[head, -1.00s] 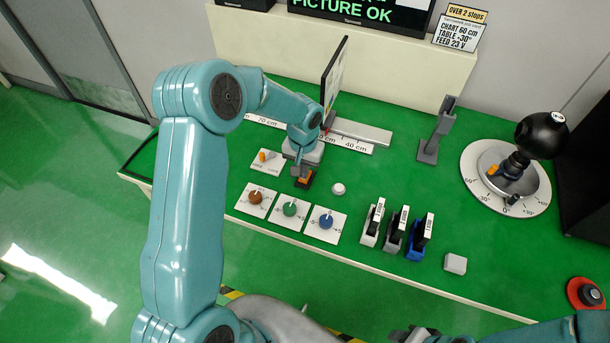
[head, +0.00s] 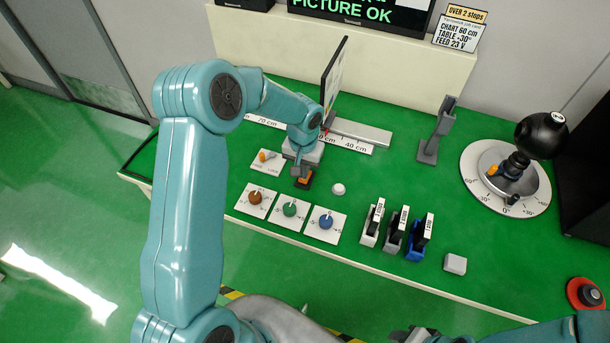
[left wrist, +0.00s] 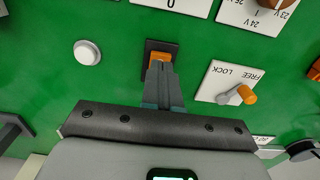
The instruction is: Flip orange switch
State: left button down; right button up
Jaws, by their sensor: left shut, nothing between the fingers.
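The orange switch (head: 304,181) is a small rocker on a dark base on the green table. It also shows in the left wrist view (left wrist: 160,59). My left gripper (head: 298,170) is shut and empty, pointing down at the switch. In the left wrist view its fingertips (left wrist: 161,72) overlap the near part of the orange rocker. I cannot tell whether they press on it. Part of the switch is hidden behind the fingers. My right gripper (head: 408,335) shows only partly at the bottom edge; its jaws are not clear.
A FREE/LOCK plate with an orange lever (left wrist: 246,94) lies beside the left gripper. A white button (head: 338,189) is on the other side. Brown (head: 255,197), green (head: 289,209) and blue (head: 326,222) knobs stand in front. A chart panel (head: 333,75) stands behind.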

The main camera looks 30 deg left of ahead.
pick_arm(q)
jog(key=shift+f+b, duration=0.85)
jog(key=shift+f, duration=0.05)
dwell(0.8)
jog(key=shift+r+p, duration=1.9)
jog(key=shift+r, duration=1.7)
jog(key=shift+f, duration=0.1)
